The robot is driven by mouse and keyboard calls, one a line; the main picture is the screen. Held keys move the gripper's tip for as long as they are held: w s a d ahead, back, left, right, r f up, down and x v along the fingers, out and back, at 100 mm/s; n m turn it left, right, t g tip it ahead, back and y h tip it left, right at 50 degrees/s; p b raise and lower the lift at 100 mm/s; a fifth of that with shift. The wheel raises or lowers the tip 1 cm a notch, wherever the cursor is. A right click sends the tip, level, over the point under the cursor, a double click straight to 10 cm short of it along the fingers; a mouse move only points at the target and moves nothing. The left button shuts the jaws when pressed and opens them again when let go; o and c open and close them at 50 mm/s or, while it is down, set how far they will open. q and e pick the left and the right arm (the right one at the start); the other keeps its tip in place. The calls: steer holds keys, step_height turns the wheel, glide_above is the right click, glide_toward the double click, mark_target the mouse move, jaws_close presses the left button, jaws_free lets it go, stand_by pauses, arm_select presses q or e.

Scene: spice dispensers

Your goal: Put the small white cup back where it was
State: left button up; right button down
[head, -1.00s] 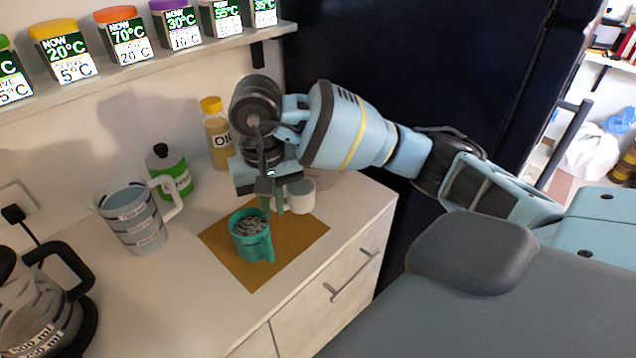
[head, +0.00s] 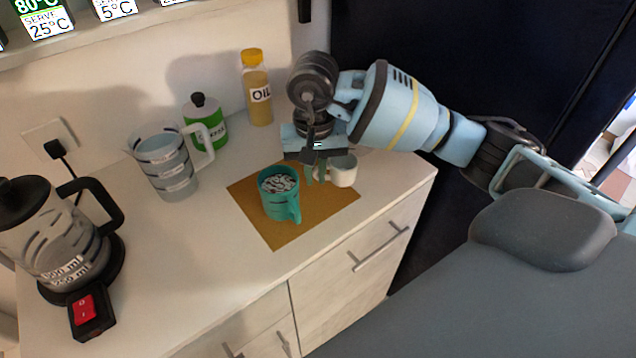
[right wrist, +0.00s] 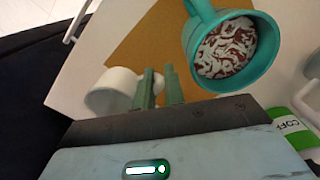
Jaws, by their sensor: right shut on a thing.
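The small white cup (head: 343,172) is at the back right edge of the brown mat (head: 285,232). My right gripper (head: 318,178) points down, shut on the cup's handle side. In the right wrist view the white cup (right wrist: 110,93) is just left of the fingertips (right wrist: 158,86). I cannot tell whether its base touches the surface. A teal mug (head: 280,196) with whitish and red-brown contents stands on the mat, left of the gripper; it also shows in the right wrist view (right wrist: 245,70). My left gripper is not in view.
A measuring jug (head: 163,165), a green coffee jar (head: 206,124) and an oil bottle (head: 257,90) stand behind and left of the mat. A kettle (head: 55,235) with a red switch is at far left. The counter's front left (head: 190,260) is clear.

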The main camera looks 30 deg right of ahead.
mark_target(315, 198)
steer(key=shift+f, duration=2)
steer(key=shift+f, duration=0.2)
steer(key=c, duration=1.8)
jaws_free()
steer(key=shift+o, duration=0.2)
steer(key=shift+r, duration=0.2)
step_height(315, 198, up, 12)
steer(key=shift+r, duration=0.1)
